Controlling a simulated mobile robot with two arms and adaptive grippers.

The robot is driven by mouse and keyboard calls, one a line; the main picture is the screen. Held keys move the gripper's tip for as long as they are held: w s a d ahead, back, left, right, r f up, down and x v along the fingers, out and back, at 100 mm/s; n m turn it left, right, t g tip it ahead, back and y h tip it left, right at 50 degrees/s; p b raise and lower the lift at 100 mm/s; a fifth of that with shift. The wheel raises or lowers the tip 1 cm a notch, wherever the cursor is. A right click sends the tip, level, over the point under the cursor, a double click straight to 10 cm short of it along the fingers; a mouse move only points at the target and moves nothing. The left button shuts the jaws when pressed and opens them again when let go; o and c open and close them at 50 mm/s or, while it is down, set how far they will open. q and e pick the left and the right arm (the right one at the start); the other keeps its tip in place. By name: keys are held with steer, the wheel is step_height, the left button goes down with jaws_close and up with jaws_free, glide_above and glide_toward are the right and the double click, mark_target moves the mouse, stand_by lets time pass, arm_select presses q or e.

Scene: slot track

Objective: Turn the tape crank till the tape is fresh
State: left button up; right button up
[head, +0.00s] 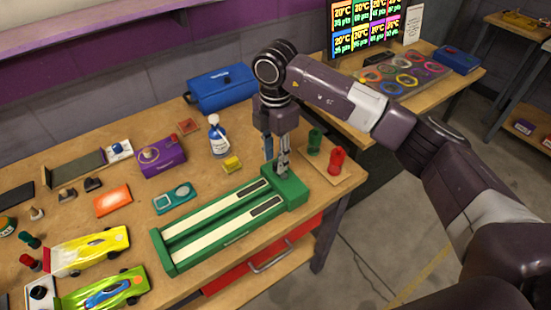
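The green tape device (292,195) lies near the front right of the wooden table. It has a raised block at its right end and two pale tape strips (214,212) running left from it. Each strip has a dark patch near the block. My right gripper (279,170) points down at the block, with its fingertips at or just above its top. I cannot make out a crank handle; the fingers may hide it. Whether the fingers are closed on anything is unclear. My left gripper is out of view.
A white-capped blue bottle (218,138), a yellow block (232,164) and a teal gadget (174,198) stand behind the device. Yellow (90,250) and green (104,293) slot cars sit left.

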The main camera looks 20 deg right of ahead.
mark_target(276, 163)
step_height(276, 163, up, 11)
stand_by(0.3)
stand_by(0.4)
